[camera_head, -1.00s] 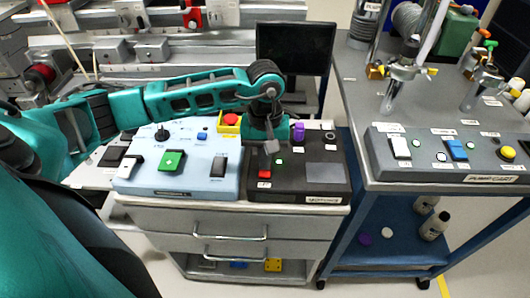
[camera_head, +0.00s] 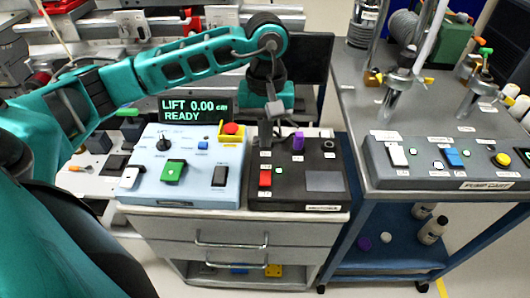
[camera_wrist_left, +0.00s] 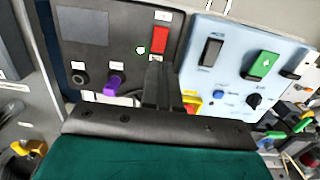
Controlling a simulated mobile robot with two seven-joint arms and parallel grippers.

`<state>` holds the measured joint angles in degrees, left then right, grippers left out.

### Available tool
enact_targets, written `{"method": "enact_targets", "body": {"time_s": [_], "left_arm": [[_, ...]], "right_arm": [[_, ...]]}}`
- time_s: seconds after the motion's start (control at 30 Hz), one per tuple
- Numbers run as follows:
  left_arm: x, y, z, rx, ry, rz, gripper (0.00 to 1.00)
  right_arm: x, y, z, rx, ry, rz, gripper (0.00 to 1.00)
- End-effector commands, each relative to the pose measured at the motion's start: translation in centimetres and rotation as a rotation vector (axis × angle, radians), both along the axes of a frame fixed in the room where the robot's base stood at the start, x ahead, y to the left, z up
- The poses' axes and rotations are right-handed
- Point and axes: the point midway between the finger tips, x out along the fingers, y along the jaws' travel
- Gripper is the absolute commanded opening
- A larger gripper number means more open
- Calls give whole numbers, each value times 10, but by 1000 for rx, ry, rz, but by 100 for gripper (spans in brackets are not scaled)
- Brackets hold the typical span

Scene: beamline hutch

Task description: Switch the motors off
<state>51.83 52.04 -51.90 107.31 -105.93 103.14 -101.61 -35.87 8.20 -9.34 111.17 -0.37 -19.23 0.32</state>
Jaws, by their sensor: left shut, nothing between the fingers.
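A dark control box (camera_head: 287,200) stands on the drawer cabinet. It has a red rocker switch (camera_head: 265,178), a purple knob (camera_head: 298,141) and a small grey plate. The red rocker also shows in the left wrist view (camera_wrist_left: 159,40). The box's labels are too small to read surely, so I cannot tell which control is for the motors. My left gripper (camera_head: 267,138) is shut and empty, above the back part of this box, apart from the red rocker. Its dark fingers (camera_wrist_left: 155,84) point toward the rocker in the wrist view. My right gripper is out of view.
A light blue box (camera_head: 190,196) beside it on the left has a green switch (camera_head: 173,171), a black rocker and a red stop button (camera_head: 230,128). A display (camera_head: 196,109) reads LIFT 0.00 cm READY. A pump cart (camera_head: 455,185) stands at the right.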

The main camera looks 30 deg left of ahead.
Motion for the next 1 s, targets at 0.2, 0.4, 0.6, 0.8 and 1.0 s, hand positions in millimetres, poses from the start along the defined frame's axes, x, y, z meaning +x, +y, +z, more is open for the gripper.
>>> {"method": "enact_targets", "body": {"time_s": [0.2,0.4,0.6,0.8,1.0], "left_arm": [[2,1,29,1,-1,0,0],[2,1,36,0,0,0,0],[2,1,36,0,0,0,0],[2,1,35,0,0,0,0],[0,-20,29,-82,0,7,0]], "right_arm": [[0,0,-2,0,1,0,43],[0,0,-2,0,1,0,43],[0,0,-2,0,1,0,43],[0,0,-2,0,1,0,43],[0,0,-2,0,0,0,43]]}}
